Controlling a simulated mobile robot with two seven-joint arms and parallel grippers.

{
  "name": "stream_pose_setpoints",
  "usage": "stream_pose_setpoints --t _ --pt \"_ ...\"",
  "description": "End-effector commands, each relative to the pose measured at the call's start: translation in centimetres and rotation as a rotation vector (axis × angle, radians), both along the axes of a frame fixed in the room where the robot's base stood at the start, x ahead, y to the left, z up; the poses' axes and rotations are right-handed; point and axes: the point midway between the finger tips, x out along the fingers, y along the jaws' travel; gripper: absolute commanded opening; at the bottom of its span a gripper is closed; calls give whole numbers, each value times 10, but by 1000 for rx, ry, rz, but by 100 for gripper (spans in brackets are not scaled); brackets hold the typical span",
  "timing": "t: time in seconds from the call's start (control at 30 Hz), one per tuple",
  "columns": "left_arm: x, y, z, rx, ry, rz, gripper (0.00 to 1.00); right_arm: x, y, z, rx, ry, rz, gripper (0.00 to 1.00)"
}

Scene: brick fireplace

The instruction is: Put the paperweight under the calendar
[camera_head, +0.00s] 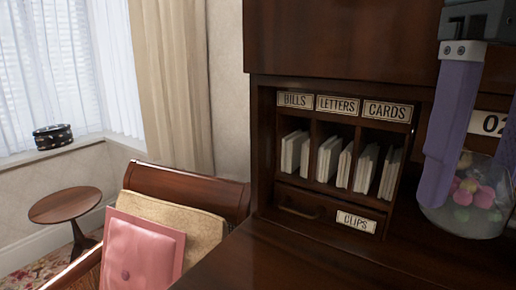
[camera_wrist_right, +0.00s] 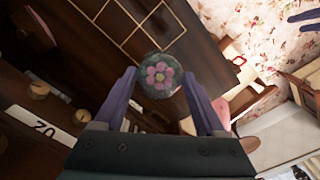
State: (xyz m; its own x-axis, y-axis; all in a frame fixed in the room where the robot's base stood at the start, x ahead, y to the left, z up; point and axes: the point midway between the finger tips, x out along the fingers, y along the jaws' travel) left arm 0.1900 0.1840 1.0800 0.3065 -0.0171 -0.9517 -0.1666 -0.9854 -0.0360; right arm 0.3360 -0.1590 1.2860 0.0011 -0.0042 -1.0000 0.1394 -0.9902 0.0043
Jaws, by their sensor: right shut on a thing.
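The paperweight (camera_head: 462,211) is a clear glass dome with a pink flower inside. It is between the purple fingers of my right gripper (camera_head: 474,180), which is shut on it, at the right of the head view. In the right wrist view the paperweight (camera_wrist_right: 160,74) shows round between the fingertips. The calendar (camera_head: 489,123) is a white strip with "02", partly hidden behind my right fingers. It also shows in the right wrist view (camera_wrist_right: 42,127), at lower left. A purple shape at that view's top right edge looks like my left gripper; its fingers are unclear.
A dark wooden desk (camera_head: 235,268) has a pigeonhole unit with labels for bills, letters and cards, holding several envelopes (camera_head: 330,157), above a clips drawer (camera_head: 305,206). A chair with a pink cushion (camera_head: 140,250) stands at left. The desk top before the drawer is clear.

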Motion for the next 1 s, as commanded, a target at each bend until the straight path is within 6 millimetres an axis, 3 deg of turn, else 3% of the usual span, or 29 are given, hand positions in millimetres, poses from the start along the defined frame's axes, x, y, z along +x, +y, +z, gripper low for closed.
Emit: stream_pose_setpoints --t 0.07,0.37,1.0 --pt "0 -1 0 -3 -1 2 50 -4 -10 5 -2 -3 -118 0" --pt "0 -2 76 -8 -1 5 50 -14 -10 77 0 -5 -142 0" --pt "0 0 286 1 0 -1 50 -48 -10 274 -1 -6 -140 0"
